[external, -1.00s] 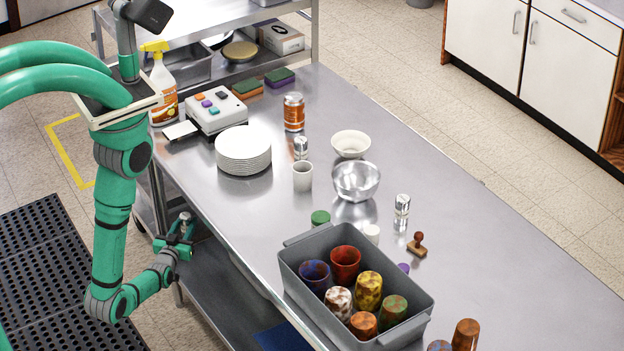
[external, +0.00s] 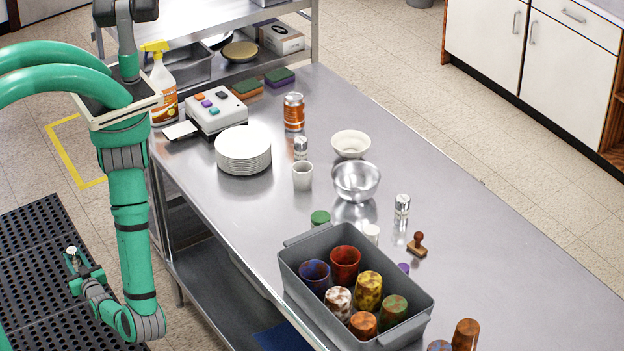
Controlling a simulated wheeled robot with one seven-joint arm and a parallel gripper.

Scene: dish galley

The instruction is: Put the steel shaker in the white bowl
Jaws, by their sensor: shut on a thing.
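My gripper (external: 78,266) is at the lower left, over the black floor mat and well away from the table. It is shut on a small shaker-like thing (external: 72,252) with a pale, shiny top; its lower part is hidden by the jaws. The white bowl (external: 350,144) stands empty on the steel table, behind a shiny steel bowl (external: 356,182). One small steel shaker (external: 301,147) stands behind a pale cup (external: 302,176). Another steel shaker (external: 402,208) stands right of the steel bowl.
A grey bin (external: 291,257) of coloured cups stands at the table's near side. A plate stack (external: 243,150), an orange can (external: 294,112) and a button box (external: 215,113) stand farther left. The table's right side is mostly clear.

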